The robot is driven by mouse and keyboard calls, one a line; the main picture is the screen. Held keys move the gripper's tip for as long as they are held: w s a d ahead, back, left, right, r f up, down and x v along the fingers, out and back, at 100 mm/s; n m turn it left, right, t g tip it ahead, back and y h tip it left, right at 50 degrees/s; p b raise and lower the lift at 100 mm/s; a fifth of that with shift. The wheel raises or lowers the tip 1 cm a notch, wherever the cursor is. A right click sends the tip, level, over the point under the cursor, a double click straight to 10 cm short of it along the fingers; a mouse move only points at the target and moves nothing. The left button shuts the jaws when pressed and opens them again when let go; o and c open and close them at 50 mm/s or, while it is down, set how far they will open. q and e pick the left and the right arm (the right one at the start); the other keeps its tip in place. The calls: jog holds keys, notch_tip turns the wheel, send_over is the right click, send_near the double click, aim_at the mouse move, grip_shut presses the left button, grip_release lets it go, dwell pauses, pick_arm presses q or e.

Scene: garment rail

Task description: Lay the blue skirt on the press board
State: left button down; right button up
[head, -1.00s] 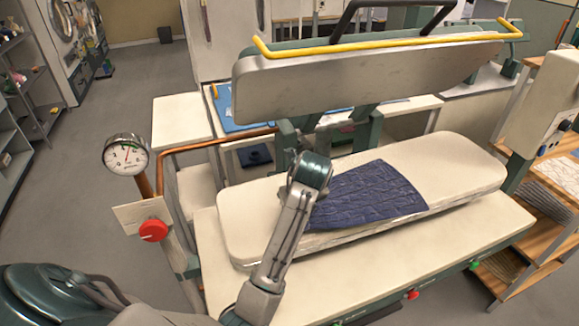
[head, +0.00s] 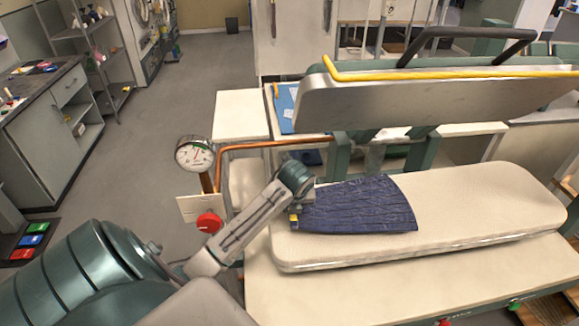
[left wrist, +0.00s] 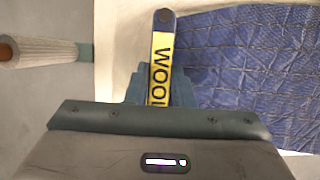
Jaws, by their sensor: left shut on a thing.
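The blue skirt (head: 360,205) lies spread flat on the left part of the pale press board (head: 480,205). In the left wrist view the quilted-looking skirt (left wrist: 255,75) fills the right side. My left gripper (head: 294,212) is at the skirt's left edge, near the board's left end. In the left wrist view my left gripper (left wrist: 160,95) is shut, with a yellow strip (left wrist: 160,65) reading "WOOL" between its fingers. The strip has a dark blue end beside the skirt; their join is unclear. My right gripper is out of view.
The raised press head (head: 430,100) with a yellow handle bar (head: 450,75) hangs open above the board. A pressure gauge (head: 194,154), red knob (head: 209,224) and copper pipe (head: 265,145) stand left of the board. The board's right half is bare.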

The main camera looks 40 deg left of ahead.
pick_arm(q)
jog(key=f+p, duration=0.2)
jog(key=shift+s+a+f, duration=0.1)
jog(key=shift+a+f, duration=0.1)
jog(key=shift+f, duration=0.55)
jog(key=c, duration=1.3)
grip_release()
jog(key=shift+f, duration=0.1)
jog(key=shift+o, duration=0.2)
